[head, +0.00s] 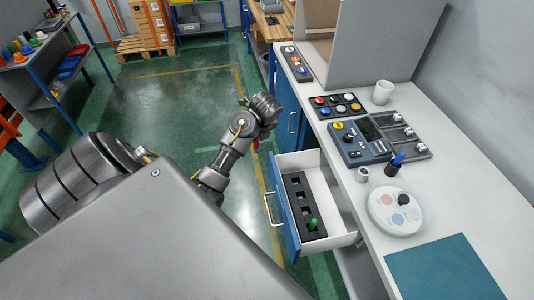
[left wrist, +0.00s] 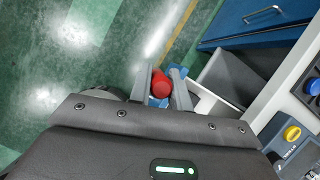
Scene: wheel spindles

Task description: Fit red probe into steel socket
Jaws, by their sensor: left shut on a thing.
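The red probe (left wrist: 161,84) is between the two fingers of my left gripper (left wrist: 166,88) in the left wrist view, and the gripper is shut on it. In the head view my left arm reaches over the floor, left of the open drawer; a bit of red (head: 256,143) shows below the wrist, and the fingers are mostly hidden. A small steel cylinder (head: 362,174), which looks like the steel socket, stands on the white counter right of the drawer. The probe is well apart from it. My right gripper is not in view.
The open drawer (head: 343,240) holds a black rack (head: 294,192) with a green probe (head: 312,225). On the counter are a blue-and-black item (head: 396,161), a round white device (head: 398,208), a control panel (head: 358,141), a button box (head: 338,106) and a cup (head: 382,92).

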